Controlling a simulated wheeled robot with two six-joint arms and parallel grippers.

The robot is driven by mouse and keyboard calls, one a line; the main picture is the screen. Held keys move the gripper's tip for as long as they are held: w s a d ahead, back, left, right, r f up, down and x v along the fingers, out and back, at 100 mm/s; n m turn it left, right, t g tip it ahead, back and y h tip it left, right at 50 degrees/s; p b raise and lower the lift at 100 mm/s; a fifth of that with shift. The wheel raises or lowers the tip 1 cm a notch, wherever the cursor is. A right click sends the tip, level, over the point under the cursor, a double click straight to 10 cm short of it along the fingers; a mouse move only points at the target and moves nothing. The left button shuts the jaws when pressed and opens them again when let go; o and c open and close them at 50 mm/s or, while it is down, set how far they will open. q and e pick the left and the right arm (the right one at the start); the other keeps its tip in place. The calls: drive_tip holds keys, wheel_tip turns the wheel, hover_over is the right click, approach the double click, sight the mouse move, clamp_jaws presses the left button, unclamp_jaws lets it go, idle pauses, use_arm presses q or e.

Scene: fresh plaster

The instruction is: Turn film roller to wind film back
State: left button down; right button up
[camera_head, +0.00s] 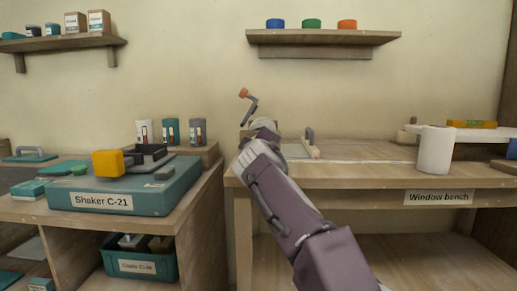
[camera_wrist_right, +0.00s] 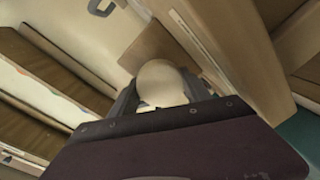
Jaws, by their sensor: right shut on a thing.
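My right gripper (camera_head: 262,132) reaches over the left end of the window bench. In the right wrist view, my right gripper (camera_wrist_right: 160,98) is shut on a pale rounded piece (camera_wrist_right: 163,80), with a dark finger on each side. I cannot tell for certain whether this piece is the film roller. A grey crank arm (camera_head: 251,106) with an orange knob (camera_head: 244,92) sticks up and to the left just above the gripper in the head view. My wrist and fingers hide what the crank is joined to. My left gripper is not in view.
A teal shaker (camera_head: 125,190) with a yellow block (camera_head: 108,163) stands on the left bench. A wall shelf (camera_head: 322,38) holds coloured discs. The bench middle is clear.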

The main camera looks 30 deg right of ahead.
drive_tip(key=shift+f, duration=0.25)
drive_tip(key=o, duration=1.4)
drive_tip(key=shift+c, duration=0.2)
drive_tip(key=shift+r, duration=0.1)
drive_tip(key=shift+s+a+r, duration=0.1)
drive_tip(key=shift+s+a, duration=0.05)
drive_tip(key=shift+s, duration=0.1)
drive_tip(key=v, duration=0.8)
drive_tip(key=shift+s, duration=0.2)
